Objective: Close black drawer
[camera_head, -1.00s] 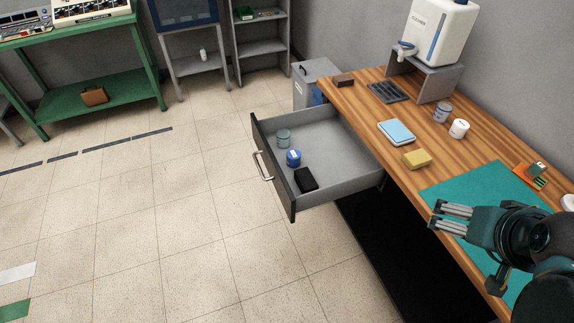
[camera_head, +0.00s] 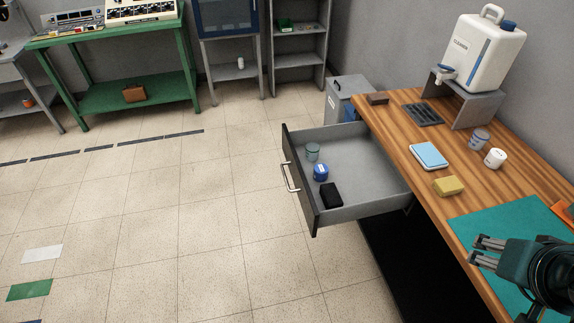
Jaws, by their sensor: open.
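The black drawer (camera_head: 300,190) is pulled out from under the left end of the wooden workbench (camera_head: 431,176). Its dark front has a metal handle (camera_head: 290,177) facing left. Inside the grey tray lie a grey-green jar (camera_head: 312,152), a blue round container (camera_head: 320,172) and a black block (camera_head: 331,195). My gripper (camera_head: 480,250) is open and empty above the teal mat at the lower right, well apart from the drawer.
A yellow sponge (camera_head: 448,186), a blue-topped box (camera_head: 429,155) and two small jars stand on the bench. A cleaner canister (camera_head: 486,52) stands on a grey stand (camera_head: 478,108). A grey bin (camera_head: 350,92) is behind the drawer. The tiled floor left of the drawer is clear.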

